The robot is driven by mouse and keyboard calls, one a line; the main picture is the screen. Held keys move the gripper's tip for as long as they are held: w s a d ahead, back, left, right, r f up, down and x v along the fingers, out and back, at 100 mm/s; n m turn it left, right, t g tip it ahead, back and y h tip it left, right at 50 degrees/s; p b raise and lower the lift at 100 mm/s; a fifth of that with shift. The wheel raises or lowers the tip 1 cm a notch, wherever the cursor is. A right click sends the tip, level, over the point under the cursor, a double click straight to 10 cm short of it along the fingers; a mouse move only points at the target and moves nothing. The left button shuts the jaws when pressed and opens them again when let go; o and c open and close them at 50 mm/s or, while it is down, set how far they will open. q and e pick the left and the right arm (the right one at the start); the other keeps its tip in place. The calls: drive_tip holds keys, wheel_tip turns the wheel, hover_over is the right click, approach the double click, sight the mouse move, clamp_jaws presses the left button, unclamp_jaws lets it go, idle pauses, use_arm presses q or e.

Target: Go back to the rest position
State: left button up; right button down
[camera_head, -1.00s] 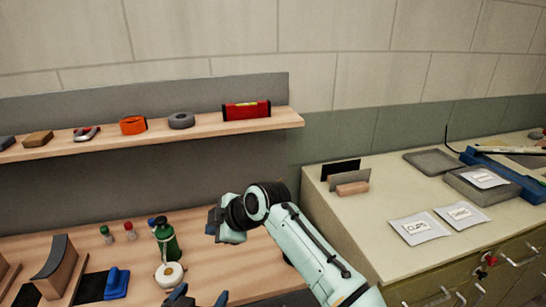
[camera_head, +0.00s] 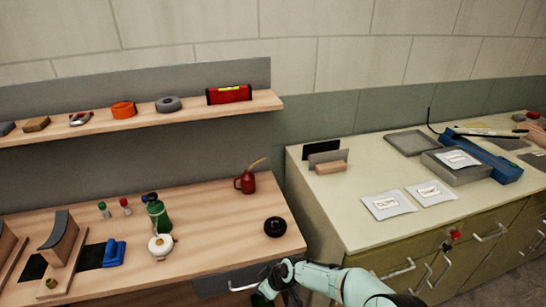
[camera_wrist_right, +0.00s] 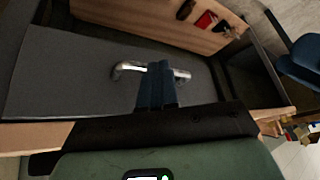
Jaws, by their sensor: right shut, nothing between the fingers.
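My right arm comes in at the bottom right of the head view, with its wrist low by the front of the wooden bench (camera_head: 200,255). In the right wrist view my right gripper (camera_wrist_right: 157,68) has its dark fingers together with nothing between them. The fingers overlap the silver handle (camera_wrist_right: 128,68) of a grey drawer front in that view; I cannot tell whether they touch it. The handle also shows in the head view (camera_head: 243,287). My left gripper is in neither current view.
The bench bears a green bottle (camera_head: 158,214), a white round container (camera_head: 161,245), a red oil can (camera_head: 245,182), a black ring-like object (camera_head: 275,227) and a blue tool (camera_head: 114,253). The cream cabinet (camera_head: 340,215) stands at right. A shelf (camera_head: 190,108) hangs above.

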drive_tip(key=s+d+f+m+g+p, duration=0.1)
drive_tip(key=s+d+f+m+p, duration=0.1)
drive_tip(key=s+d+f+m, duration=0.5)
use_arm(q)
drive_tip(key=s+d+f+n+g+p, duration=0.1)
drive_tip(key=s+f+g, duration=0.1)
drive_tip(key=s+f, duration=0.2)
drive_tip(key=s+d+f+n+g+p, duration=0.1)
drive_tip(key=s+f+g+p, duration=0.1)
drive_tip(key=s, duration=0.8)
drive_tip(key=s+d+f+n+g+h+p, duration=0.1)
drive_tip(key=s+f+g, duration=0.3)
drive_tip(key=s+f, duration=0.2)
drive_tip(key=shift+s+d+f+n, duration=0.2)
drive_tip(key=shift+s+f+n, duration=0.15)
drive_tip(key=shift+s, duration=0.55)
use_arm(e)
drive_tip(key=s+d+f+m+g, duration=0.1)
drive_tip(key=s+d+m, duration=0.1)
drive_tip(key=s, duration=0.7)
drive_tip(key=s+d+f+m+g+h, duration=0.1)
drive_tip(key=s+d+f+m, duration=0.1)
drive_tip(key=s, duration=0.7)
drive_tip(key=s+d+f+m, duration=0.2)
drive_tip(key=s+d+m, duration=0.2)
drive_tip(key=s, duration=0.6)
drive_tip(key=shift+d+f+g+h, duration=0.25)
drive_tip(key=shift+d+g+h, duration=0.1)
drive_tip(key=shift+g+h, duration=0.05)
